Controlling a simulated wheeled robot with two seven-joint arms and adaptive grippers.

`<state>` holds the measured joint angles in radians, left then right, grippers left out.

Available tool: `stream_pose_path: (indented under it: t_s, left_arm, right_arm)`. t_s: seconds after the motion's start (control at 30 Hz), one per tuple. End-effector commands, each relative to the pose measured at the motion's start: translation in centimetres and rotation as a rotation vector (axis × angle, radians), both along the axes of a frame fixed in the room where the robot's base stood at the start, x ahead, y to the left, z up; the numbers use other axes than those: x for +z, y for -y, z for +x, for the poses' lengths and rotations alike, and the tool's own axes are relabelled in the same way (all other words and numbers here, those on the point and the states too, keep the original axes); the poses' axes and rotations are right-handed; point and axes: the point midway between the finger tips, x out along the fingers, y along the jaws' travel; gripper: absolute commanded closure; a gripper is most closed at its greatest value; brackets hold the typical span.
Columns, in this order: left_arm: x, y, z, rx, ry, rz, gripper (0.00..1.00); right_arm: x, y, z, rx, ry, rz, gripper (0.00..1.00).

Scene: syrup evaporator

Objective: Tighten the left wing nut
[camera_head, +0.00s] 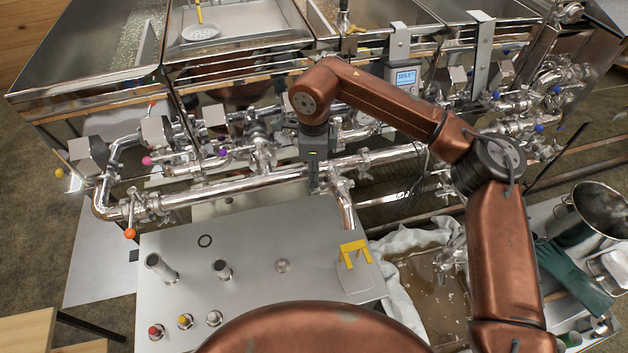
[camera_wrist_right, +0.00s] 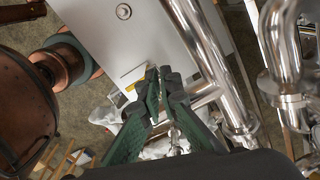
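My right gripper (camera_head: 315,187) points down at the long steel pipe (camera_head: 235,190), beside the short branch pipe (camera_head: 346,208). In the right wrist view its green fingers (camera_wrist_right: 159,76) converge with their tips together; I see no wing nut clearly between them. The pipe (camera_wrist_right: 213,65) and branch show just right of the fingertips there. A clamp (camera_head: 364,163) sits on the pipe right of the gripper, and another clamp (camera_head: 152,205) is at its left end. The gripper covers part of the pipe joint, so the left wing nut cannot be made out surely. My left gripper is out of view.
A steel table (camera_head: 235,265) below the pipe holds several metal fittings and a yellow bracket (camera_head: 354,253). Evaporator pans (camera_head: 95,45) and valves with coloured knobs stand behind. A display box (camera_head: 403,78) is behind my arm. A pot (camera_head: 600,207) and dark green gloves (camera_head: 572,275) lie right.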

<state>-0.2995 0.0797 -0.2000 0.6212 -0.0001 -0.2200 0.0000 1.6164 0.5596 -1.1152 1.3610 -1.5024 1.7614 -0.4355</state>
Motion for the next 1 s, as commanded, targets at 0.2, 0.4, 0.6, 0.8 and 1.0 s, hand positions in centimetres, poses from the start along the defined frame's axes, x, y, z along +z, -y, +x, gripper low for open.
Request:
stream_pose_path:
  t_s: [0.2, 0.4, 0.6, 0.8, 1.0]
  left_arm:
    - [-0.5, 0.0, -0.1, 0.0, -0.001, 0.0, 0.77]
    - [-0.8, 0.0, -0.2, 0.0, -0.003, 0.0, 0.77]
    - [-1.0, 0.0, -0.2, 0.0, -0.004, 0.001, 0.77]
    - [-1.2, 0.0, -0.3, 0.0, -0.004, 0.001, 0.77]
    - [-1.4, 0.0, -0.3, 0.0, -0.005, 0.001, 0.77]
  right_arm:
    - [0.1, 0.0, 0.6, -0.204, 0.003, 0.004, 1.0]
    - [0.1, 0.1, 1.0, -0.396, 0.003, 0.003, 1.0]
    - [0.1, 0.3, 1.4, -0.584, 0.002, 0.003, 1.0]
    - [0.2, 0.6, 1.8, -0.772, 0.003, 0.003, 1.0]
    - [0.1, 0.9, 2.1, -0.941, 0.002, 0.004, 1.0]
